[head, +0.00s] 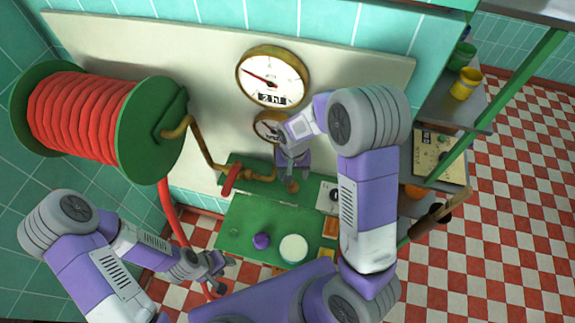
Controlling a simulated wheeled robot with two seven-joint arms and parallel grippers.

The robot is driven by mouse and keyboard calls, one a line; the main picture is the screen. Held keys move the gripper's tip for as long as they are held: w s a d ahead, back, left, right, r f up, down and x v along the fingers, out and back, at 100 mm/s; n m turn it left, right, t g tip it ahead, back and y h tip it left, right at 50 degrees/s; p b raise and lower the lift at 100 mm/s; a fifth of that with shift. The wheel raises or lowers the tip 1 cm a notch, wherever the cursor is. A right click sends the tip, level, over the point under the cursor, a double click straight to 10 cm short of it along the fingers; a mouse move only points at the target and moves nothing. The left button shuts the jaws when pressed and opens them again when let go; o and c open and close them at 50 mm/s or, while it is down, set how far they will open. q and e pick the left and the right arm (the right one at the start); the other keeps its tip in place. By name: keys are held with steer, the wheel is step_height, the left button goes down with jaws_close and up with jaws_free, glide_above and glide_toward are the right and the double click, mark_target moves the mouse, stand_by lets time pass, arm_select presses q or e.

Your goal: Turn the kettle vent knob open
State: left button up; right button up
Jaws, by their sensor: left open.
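I cannot clearly make out a kettle or a knob marked as its vent. A purple round knob-like thing (261,240) sits on the green table (236,225), left of a white round disc (293,248). A brass pipe (203,150) runs down the wall panel to a red lever (230,180). My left gripper (226,275) is open and empty, low and left of the green table. My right gripper (293,166) is in front of the panel, just above a small brass fitting (293,187). Its fingers are too small to judge, and contact with the fitting is unclear.
A large gauge (273,77) and a smaller gauge (268,126), partly hidden by my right arm, are on the panel. A green reel with red hose (85,115) juts out at left. A shelf at right holds a yellow cup (466,84). Checkered floor is open at far right.

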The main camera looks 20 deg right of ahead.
mark_target(293, 185)
step_height(293, 185, down, 7)
steer(key=shift+s, duration=0.1)
stand_by(0.4)
steer(key=c, duration=1.1)
steer(key=shift+o, duration=0.2)
